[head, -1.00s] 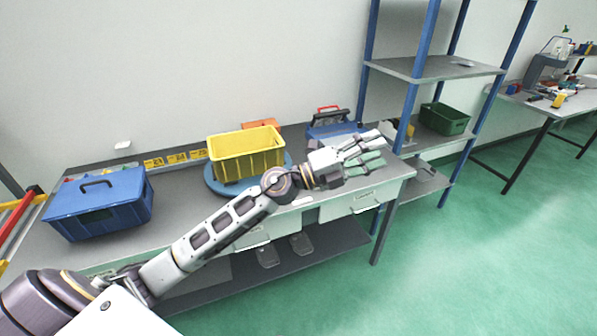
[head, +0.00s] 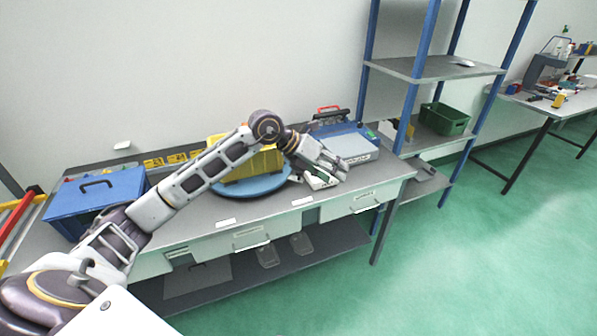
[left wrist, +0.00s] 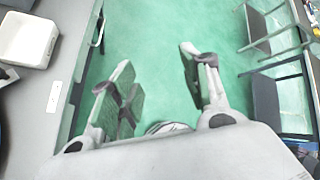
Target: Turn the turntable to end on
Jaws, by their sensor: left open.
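The turntable (head: 258,189) is a round blue disc on the grey workbench in the head view. A yellow crate (head: 262,166) stands on it, and my left arm covers part of both. My left gripper (head: 336,170) is just right of the turntable, apart from it, over the front part of the bench and tilted downward. In the left wrist view its two fingers (left wrist: 157,62) are spread with nothing between them, and green floor shows beyond. My right gripper is in neither view.
A small white tray (head: 318,183) lies beneath the gripper; it also shows in the left wrist view (left wrist: 27,40). A blue-grey case (head: 347,146) stands behind right. A blue toolbox (head: 95,197) stands at the bench's left. Blue-posted shelving (head: 430,68) stands to the right.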

